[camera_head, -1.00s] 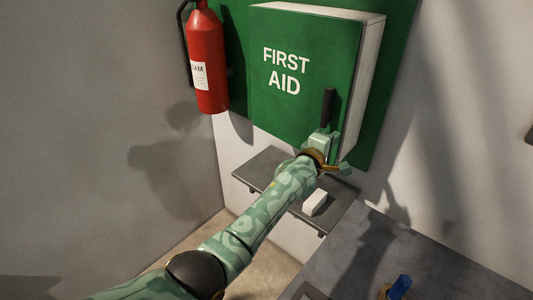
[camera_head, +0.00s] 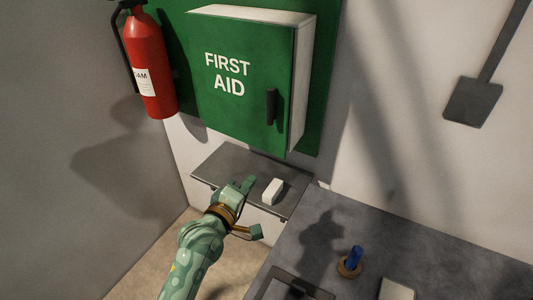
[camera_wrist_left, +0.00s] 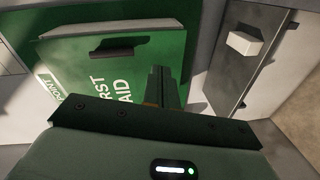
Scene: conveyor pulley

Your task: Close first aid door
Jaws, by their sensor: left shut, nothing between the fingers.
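The first aid cabinet is on the wall, and its green door (camera_head: 238,85) with white "FIRST AID" lettering sits flush against the white box, looking closed. Its dark handle (camera_head: 271,107) is on the door's right side. The door also shows in the left wrist view (camera_wrist_left: 140,68), with the handle (camera_wrist_left: 118,46) near the top. My left gripper (camera_head: 248,183) is below the cabinet, over the front of the small shelf and apart from the door and handle. Its fingers (camera_wrist_left: 162,87) are together and empty. My right gripper is not in view.
A small grey shelf (camera_head: 222,165) below the cabinet carries a white block (camera_head: 272,191). A red fire extinguisher (camera_head: 148,65) hangs at left. A dark table (camera_head: 400,240) at lower right holds a blue-topped item (camera_head: 353,260). A grey wall fixture (camera_head: 474,101) is at right.

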